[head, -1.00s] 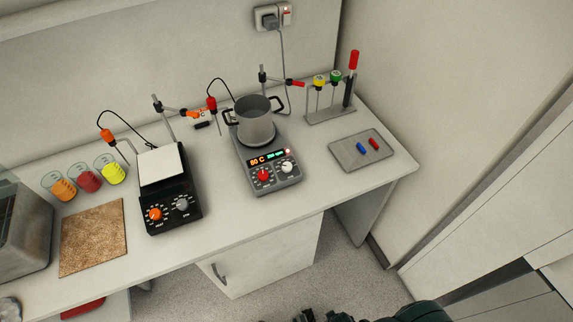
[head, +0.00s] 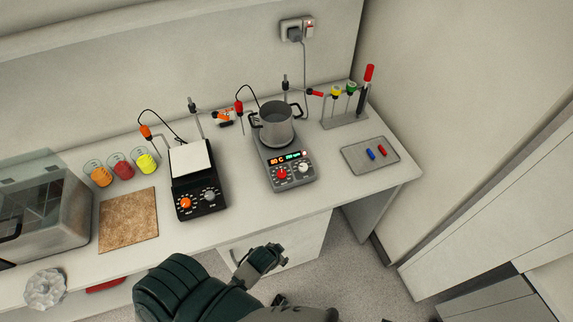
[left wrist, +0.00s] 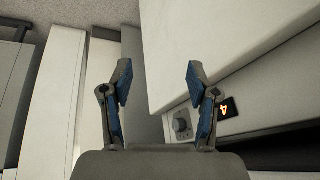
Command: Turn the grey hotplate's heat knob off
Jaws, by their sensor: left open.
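The grey hotplate (head: 277,186) stands on the bench in the head view, with a pot (head: 274,127) on it. Its front panel has a red knob (head: 282,174), a pale knob (head: 303,168), lit displays and a small red light; the knob markings are too small to read. My left gripper (head: 272,257) is in front of and below the bench edge, well apart from the hotplate. In the left wrist view its jaws (left wrist: 156,88) are open and empty. A dark piece (head: 278,300) at the bottom may be my right gripper, mostly hidden.
A black hotplate (head: 199,203) with an orange knob stands left of the grey one. A cork mat (head: 128,220), beakers and a clear-lidded box (head: 42,215) are further left. A tray (head: 358,163) and a tube rack (head: 345,122) stand right. The bench front near the grey hotplate is clear.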

